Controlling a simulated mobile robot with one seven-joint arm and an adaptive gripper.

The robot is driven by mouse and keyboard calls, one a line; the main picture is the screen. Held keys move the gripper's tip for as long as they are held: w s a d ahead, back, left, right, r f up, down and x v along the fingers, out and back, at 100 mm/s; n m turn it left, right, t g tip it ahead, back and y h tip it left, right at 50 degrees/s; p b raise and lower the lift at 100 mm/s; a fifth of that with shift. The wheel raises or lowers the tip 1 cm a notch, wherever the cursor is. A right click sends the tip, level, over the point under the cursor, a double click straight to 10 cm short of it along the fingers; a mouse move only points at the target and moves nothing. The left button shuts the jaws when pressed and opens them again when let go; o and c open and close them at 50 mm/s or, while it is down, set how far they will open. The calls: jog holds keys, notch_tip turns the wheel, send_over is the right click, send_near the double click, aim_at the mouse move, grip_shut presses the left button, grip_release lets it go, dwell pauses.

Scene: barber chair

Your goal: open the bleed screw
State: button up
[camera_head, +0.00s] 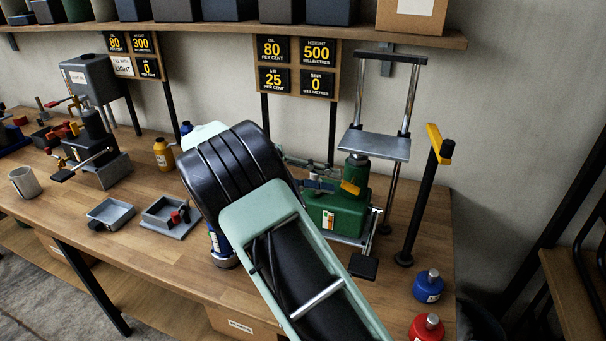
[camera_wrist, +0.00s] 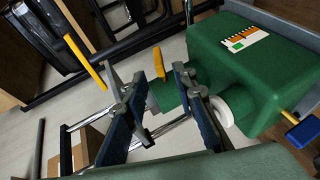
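The green hydraulic unit (camera_head: 340,212) stands on the bench below a grey plate on chrome posts. Its green body (camera_wrist: 245,75) fills the upper right of the wrist view. A yellow-orange tab (camera_head: 351,187) shows at the unit; a yellow tab (camera_wrist: 159,63) appears between my finger lines in the wrist view. A yellow stem with a blue knob (camera_wrist: 304,132) is at the right. I cannot tell for certain which is the bleed screw. My gripper (camera_wrist: 147,76) is open, its blue-padded fingers apart near the unit. In the head view my arm hides most of it.
A display board (camera_head: 297,67) reads oil 80, height 500, air 25, sink 0. A black lever with a yellow top (camera_head: 426,190) stands right of the unit. Blue (camera_head: 428,286) and red (camera_head: 427,328) bottles stand at the right edge. Trays (camera_head: 110,213) lie left.

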jog(key=v, duration=0.7)
jog(key=shift+a, duration=0.4)
jog(key=shift+r, duration=0.15)
